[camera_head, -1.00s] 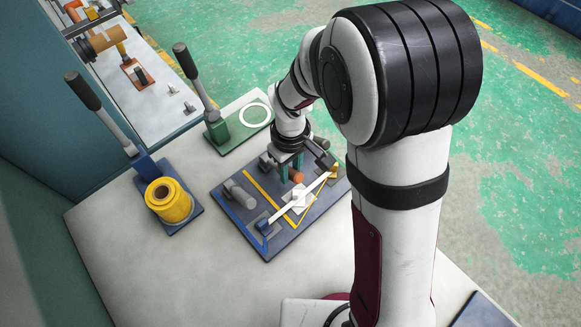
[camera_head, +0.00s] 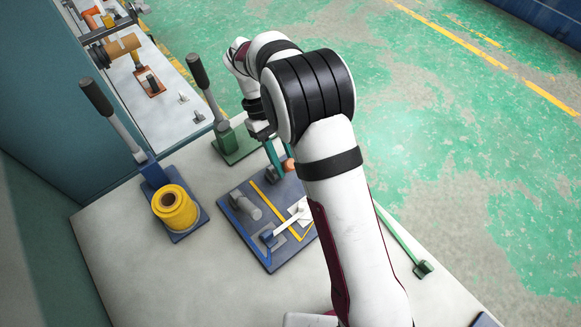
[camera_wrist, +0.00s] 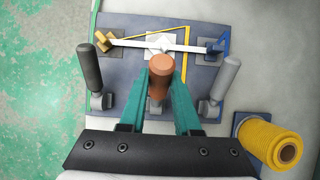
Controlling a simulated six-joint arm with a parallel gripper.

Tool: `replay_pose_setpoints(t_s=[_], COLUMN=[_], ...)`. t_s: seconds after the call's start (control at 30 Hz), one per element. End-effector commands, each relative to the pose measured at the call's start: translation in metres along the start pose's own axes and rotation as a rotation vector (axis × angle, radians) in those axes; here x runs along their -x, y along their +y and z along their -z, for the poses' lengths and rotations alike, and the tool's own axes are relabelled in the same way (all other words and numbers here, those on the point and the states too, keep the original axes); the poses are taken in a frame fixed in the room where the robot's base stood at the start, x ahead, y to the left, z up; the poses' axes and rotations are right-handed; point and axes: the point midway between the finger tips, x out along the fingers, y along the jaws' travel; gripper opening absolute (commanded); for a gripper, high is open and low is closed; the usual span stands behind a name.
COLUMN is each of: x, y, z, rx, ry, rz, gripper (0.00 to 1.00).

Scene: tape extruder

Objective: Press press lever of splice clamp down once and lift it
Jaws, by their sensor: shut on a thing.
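The splice clamp's dark blue base board (camera_head: 270,257) lies on the table and also fills the upper middle of the wrist view (camera_wrist: 125,62). A lever with an orange-brown handle (camera_wrist: 161,66) stands at the board's middle. In the head view only a bit of its handle (camera_head: 289,165) shows beside my arm. My gripper (camera_wrist: 160,92) has its teal fingers on both sides of this lever and is shut on it. The gripper (camera_head: 277,158) also shows in the head view, tilted. The lever's lower part is partly hidden between the fingers.
A black-handled lever (camera_wrist: 88,68) and a grey-handled lever (camera_wrist: 226,76) flank the fingers. A white strip (camera_wrist: 168,46) crosses the board. A yellow roll (camera_head: 175,208) stands left of the board. Green (camera_head: 234,145) and blue (camera_head: 184,236) bases with tall levers are nearby.

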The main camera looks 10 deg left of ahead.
Motion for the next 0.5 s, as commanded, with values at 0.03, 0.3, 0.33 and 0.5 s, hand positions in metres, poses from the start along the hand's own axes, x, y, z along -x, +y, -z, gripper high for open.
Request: replay_pose_setpoints(t_s=[0.03, 0.3, 0.33, 0.5], x=[0.002, 0.011, 0.012, 0.014], y=[0.001, 0.000, 0.000, 0.000], z=[0.004, 0.012, 0.012, 0.014], rx=[0.000, 0.000, 0.000, -0.001], ry=[-0.026, -0.141, -0.148, -0.175], rz=[-0.002, -0.001, -0.001, 0.000], gripper=[0.00, 0.00, 0.00, 0.00])
